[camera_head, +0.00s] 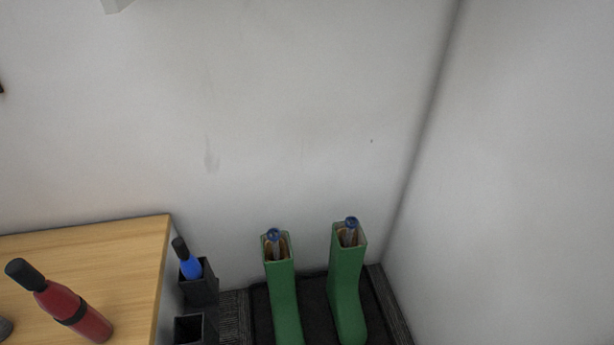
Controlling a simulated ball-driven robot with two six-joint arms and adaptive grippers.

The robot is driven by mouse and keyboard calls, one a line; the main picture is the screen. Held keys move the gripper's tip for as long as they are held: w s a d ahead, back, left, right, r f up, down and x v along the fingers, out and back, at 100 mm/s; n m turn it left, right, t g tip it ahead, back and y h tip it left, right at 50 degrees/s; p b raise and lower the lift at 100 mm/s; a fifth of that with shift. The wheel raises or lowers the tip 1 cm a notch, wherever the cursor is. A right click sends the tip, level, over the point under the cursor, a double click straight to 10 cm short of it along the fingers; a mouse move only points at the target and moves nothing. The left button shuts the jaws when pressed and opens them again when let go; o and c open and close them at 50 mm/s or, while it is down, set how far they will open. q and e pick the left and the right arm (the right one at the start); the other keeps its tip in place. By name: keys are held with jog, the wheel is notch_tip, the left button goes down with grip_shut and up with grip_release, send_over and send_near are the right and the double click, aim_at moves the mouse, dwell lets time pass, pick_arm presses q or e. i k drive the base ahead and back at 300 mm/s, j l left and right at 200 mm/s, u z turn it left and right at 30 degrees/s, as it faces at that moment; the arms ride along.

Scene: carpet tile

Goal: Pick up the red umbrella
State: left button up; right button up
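The red umbrella (62,302) is at the lower left, folded, with a black handle end and a black band around its red body. It appears over the wooden table top, tilted in the picture, with the handle end toward the upper left. I cannot tell whether it stands or lies there. Neither of my grippers is in view.
A blue umbrella (191,268) with a black handle is in the rear box of a black holder (202,292) beside the wooden table (110,262); the front box looks empty. Two green boots (284,300) (346,290) with blue-topped items inside stand on a dark mat (313,315) by the walls.

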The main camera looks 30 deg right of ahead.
aim_at(68, 308)
jog(key=k+j, duration=1.05)
